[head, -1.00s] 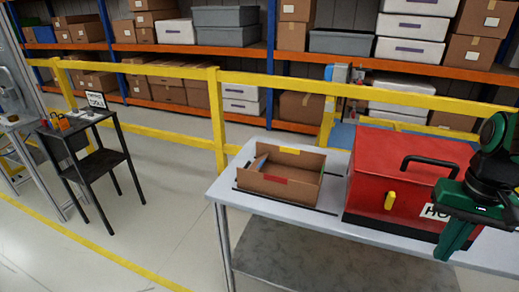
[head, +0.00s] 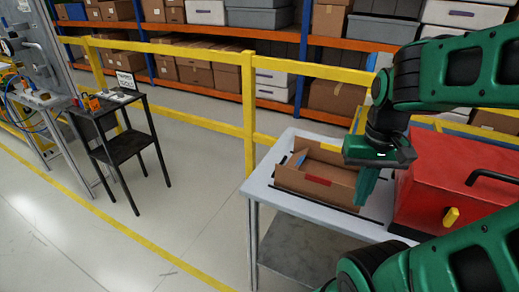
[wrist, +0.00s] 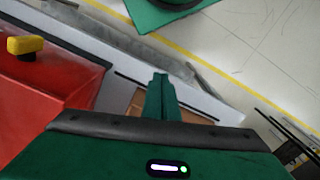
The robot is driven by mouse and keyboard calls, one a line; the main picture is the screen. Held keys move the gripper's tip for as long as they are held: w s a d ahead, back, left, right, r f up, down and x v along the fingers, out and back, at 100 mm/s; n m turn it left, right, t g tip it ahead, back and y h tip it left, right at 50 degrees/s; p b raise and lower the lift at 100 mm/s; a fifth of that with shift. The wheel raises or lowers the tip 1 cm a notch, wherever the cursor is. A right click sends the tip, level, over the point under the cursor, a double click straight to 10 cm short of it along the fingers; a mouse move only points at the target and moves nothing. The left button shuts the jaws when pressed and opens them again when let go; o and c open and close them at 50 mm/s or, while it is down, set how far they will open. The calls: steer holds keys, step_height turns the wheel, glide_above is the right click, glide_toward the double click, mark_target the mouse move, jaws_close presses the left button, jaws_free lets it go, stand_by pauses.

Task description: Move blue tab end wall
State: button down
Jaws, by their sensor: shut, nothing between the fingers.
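An open cardboard box (head: 336,192) lies on the grey table, with a red tab (head: 316,180) on its front wall and a yellow tab at its back. The blue tab (head: 300,158) shows at the box's left end; I cannot tell how its end wall is angled. My gripper (head: 363,194) points down at the box's right end, its fingers together and empty, and hides part of that end. In the wrist view the shut fingers (wrist: 160,82) cover most of a small brown patch of the box (wrist: 136,106). The blue tab is not visible there.
A red case (head: 450,190) with a black handle and yellow latch stands right of the box. Bare table (head: 264,180) shows at the left. A yellow rail (head: 249,110) runs behind. A black stand (head: 125,150) is at the far left.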

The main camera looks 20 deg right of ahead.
steer(key=shift+w+a, duration=0.35)
steer(key=shift+w, duration=0.4)
steer(key=w+d+r+m+h, duration=0.1)
steer(key=w+r, duration=0.1)
steer(key=w, duration=0.6)
steer(key=w+d+r+m+h, duration=0.1)
steer(key=w+r+h, duration=0.15)
steer(key=w, duration=0.45)
steer(key=w+a+m+h, duration=0.15)
steer(key=w+a, duration=0.45)
steer(key=w, duration=0.8)
glide_above(300, 160)
steer(key=a, duration=0.2)
steer(key=shift+m, duration=0.45)
steer(key=f, duration=1)
steer(key=shift+w+a+f, duration=0.15)
steer(key=shift+w, duration=0.25)
steer(key=shift+s+d+f, duration=0.3)
steer(key=shift+s+f, duration=0.05)
steer(key=shift+f, duration=0.25)
